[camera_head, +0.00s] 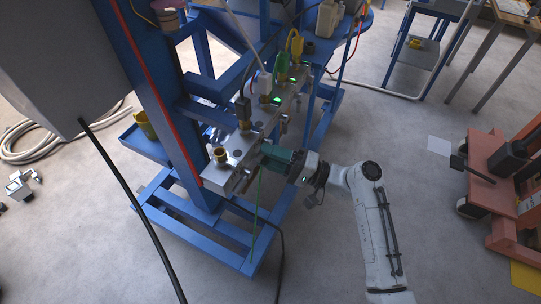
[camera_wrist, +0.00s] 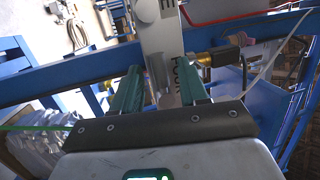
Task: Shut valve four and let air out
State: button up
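A metal valve manifold (camera_head: 217,172) with several fittings and green lights is mounted on a blue frame. My gripper (camera_head: 264,154) is at the near part of its right side. In the wrist view, my gripper's two teal fingers (camera_wrist: 158,90) are spread apart.
A blue post (camera_head: 160,110) and a grey box (camera_head: 60,60) stand left of the manifold. Blue beams cross behind the fingers in the wrist view. A green line (camera_head: 256,215) hangs below my gripper. An orange cart (camera_head: 495,185) stands at right. Floor between is clear.

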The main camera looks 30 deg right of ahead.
jog(key=b+v, duration=0.2)
jog(key=v, duration=0.8)
jog(key=shift+s+d+b, duration=0.25)
jog(key=shift+b, duration=0.1)
jog(key=shift+f, duration=0.15)
jog(key=s+a+f+n+g+h, duration=0.25)
jog(key=s+f+g, duration=0.2)
jog(key=f, duration=0.25)
jog(key=s+a+f+n+g+h, duration=0.2)
jog(key=s+a+f+g+h, duration=0.25)
jog(key=f, duration=0.25)
jog(key=s+d+n+g+h, duration=0.1)
jog(key=s+d+g+h, duration=0.1)
jog(key=s, duration=0.4)
jog(key=s+d+n+g+h, duration=0.1)
jog(key=s+d+n+h, duration=0.1)
jog(key=s+d+h, duration=0.3)
jog(key=shift+s+r+g+h, duration=0.2)
jog(key=shift+s+g+h, duration=0.25)
jog(key=shift+s, duration=0.55)
jog(key=shift+n, duration=0.25)
jog(key=shift+c, duration=0.3)
